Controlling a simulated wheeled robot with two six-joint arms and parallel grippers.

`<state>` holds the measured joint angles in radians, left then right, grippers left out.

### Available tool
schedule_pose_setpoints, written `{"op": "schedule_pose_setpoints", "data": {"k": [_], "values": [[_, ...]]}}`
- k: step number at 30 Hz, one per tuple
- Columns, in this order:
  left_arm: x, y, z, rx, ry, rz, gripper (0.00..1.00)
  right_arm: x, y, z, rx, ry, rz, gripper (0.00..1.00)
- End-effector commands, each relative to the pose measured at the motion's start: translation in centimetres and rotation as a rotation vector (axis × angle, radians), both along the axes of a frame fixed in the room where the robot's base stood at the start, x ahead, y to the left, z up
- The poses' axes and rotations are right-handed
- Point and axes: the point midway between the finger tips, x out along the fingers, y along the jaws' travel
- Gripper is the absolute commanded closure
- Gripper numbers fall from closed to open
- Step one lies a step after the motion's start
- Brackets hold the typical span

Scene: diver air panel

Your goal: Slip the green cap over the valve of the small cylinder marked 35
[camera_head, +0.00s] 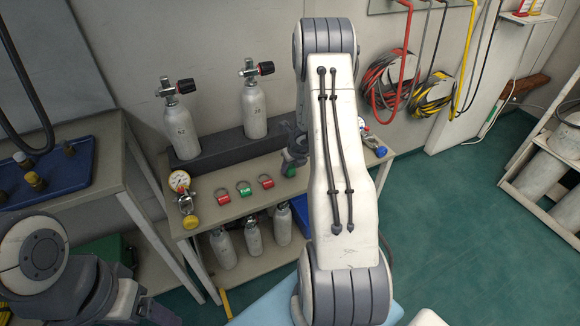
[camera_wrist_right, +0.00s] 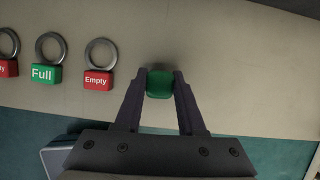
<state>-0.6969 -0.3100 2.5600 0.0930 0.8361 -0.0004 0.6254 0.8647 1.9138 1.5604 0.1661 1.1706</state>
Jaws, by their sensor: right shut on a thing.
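The green cap (camera_wrist_right: 159,84) sits between the fingertips of my right gripper (camera_wrist_right: 160,78) in the wrist view. That gripper is shut on it, close over the bench top. In the head view the cap (camera_head: 289,169) shows below my right gripper (camera_head: 293,153), partly hidden by my arm. Two small pale cylinders with black-knobbed, red-ringed valves stand upright at the bench's back: a left one (camera_head: 181,128) and a right one (camera_head: 254,108). Their markings are too small to read surely, so I cannot tell which is 35. Both valves are uncovered.
A red tag (camera_head: 222,196), a green tag (camera_head: 244,188) and another red tag (camera_head: 266,181) lie on the bench (camera_head: 235,208). A gauge (camera_head: 180,180) stands at its left end. A dark rack (camera_head: 222,143) runs behind. More cylinders (camera_head: 253,238) stand below.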

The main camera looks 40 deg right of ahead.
Motion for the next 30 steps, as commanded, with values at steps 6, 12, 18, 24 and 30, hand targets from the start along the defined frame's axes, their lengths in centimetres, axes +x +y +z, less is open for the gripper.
{"op": "schedule_pose_setpoints", "data": {"k": [6, 12, 18, 24, 30], "values": [[0.0, 0.0, -0.39, 0.0, 0.0, 0.0, 0.25, 0.0, 0.0, -0.39, 0.0, 0.0, 0.0, 1.0], [0.0, 0.0, -0.69, 0.0, 0.0, 0.0, 0.25, 0.0, 0.0, -0.68, 0.0, 0.0, 0.0, 1.0], [0.0, 0.0, -0.85, 0.0, 0.0, 0.0, 0.25, 0.01, 0.0, -0.82, 0.0, 0.0, 0.0, 0.5], [0.0, 0.0, -0.83, 0.0, 0.0, 0.0, 0.25, 0.0, 0.0, -0.8, 0.0, 0.0, 0.0, 0.26], [0.0, 0.0, -0.73, 0.0, 0.0, 0.0, 0.25, -0.04, 0.0, -0.6, 0.0, 0.0, 0.0, 0.26]]}}
